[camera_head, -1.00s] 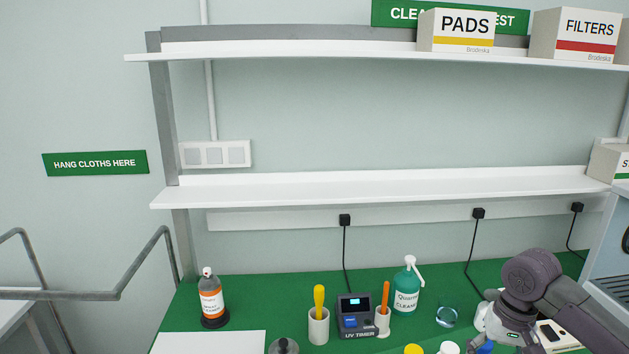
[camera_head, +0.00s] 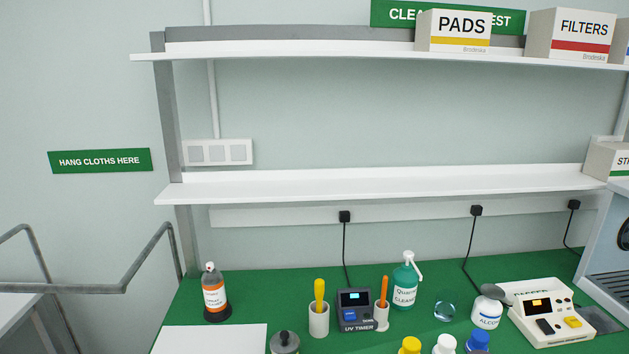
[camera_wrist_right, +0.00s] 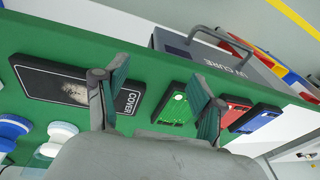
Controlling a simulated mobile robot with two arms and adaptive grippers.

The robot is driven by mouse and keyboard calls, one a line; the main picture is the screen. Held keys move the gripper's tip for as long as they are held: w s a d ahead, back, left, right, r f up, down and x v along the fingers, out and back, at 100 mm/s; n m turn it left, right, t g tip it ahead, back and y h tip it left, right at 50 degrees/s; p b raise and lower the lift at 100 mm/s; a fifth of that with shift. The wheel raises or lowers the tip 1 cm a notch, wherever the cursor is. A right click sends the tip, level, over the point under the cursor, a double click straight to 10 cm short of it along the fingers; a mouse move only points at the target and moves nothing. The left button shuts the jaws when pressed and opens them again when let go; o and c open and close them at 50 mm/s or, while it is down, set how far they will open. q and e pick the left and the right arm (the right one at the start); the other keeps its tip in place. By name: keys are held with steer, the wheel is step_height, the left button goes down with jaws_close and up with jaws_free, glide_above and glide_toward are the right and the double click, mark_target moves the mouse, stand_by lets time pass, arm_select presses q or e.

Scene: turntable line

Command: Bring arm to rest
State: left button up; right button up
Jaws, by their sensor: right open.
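My right gripper (camera_wrist_right: 157,84) shows in the right wrist view, open, with its two fingers apart and nothing between them. Beyond the fingers is a green bench top (camera_wrist_right: 150,65). A dark flat case marked COVER (camera_wrist_right: 75,88) lies beside the left finger. A green board (camera_wrist_right: 174,104) lies near the right finger, with a red one (camera_wrist_right: 236,116) beyond it. I cannot tell how high the fingers are above these. Neither gripper shows in the head view, and my left gripper is in no view.
In the head view the green bench (camera_head: 260,300) holds a spray bottle (camera_head: 214,292), a UV timer (camera_head: 355,311), a cleaner bottle (camera_head: 405,283), an alcohol bottle (camera_head: 487,312) and a cream device (camera_head: 548,318). Shelves (camera_head: 380,188) hang above. A grey UV cure box (camera_wrist_right: 220,62) stands in the wrist view.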

steer(key=s+a+f+n+t+y, duration=0.1)
steer(key=s+a+f, duration=0.35)
steer(key=s, duration=0.35)
steer(key=s+d+r+t+h, duration=0.15)
steer(key=s+d, duration=0.25)
steer(key=s, duration=0.6)
step_height(320, 180, down, 27)
steer(key=s+g, duration=0.2)
steer(key=s+d+f, duration=0.3)
steer(key=s+f, duration=1.2)
steer(key=s, duration=0.1)
steer(key=shift+s+f+g+h, duration=0.3)
steer(key=shift+g+h, duration=0.15)
